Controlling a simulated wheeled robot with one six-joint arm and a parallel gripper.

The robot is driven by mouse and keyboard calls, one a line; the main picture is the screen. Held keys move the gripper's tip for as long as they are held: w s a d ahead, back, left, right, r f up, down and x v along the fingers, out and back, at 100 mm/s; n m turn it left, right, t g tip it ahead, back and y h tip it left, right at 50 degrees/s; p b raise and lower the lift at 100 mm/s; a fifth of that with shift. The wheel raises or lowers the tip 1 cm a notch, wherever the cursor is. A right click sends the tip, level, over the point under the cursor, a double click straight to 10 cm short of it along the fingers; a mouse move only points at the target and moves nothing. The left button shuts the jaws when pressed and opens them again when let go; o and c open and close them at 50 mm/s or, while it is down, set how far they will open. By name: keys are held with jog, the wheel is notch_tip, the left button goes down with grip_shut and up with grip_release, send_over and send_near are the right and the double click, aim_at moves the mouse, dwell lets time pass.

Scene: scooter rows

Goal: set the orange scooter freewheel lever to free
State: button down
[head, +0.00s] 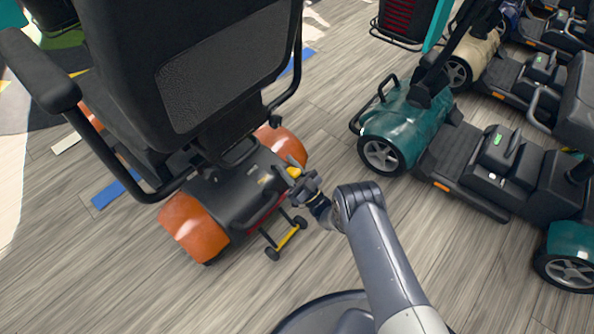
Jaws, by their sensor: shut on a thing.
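The orange scooter (193,227) stands at the left in the head view, its black seat back (215,85) toward me. The freewheel lever (295,171), with a yellow part, is at the right side of its rear deck, near the orange rear fender. My gripper (298,184) is at the lever, its jaws closed on it. The jaws partly cover the lever, and its exact setting cannot be read from here.
A yellow and black anti-tip bar with small wheels (287,238) sticks out behind the orange scooter, just below my gripper. A teal scooter (405,125) stands to the right, with more scooters beyond. Wood-look floor (480,270) is clear between them and in front.

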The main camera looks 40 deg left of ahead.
jog(key=shift+d+f+y, duration=0.15)
jog(key=shift+f+y, duration=0.1)
jog(key=shift+y, duration=0.05)
dwell(0.5)
jog(key=c, duration=1)
grip_release()
jog(key=shift+c, duration=0.2)
jog(key=shift+d+f, duration=0.1)
jog(key=v, duration=1)
jog(key=shift+d+f, duration=0.2)
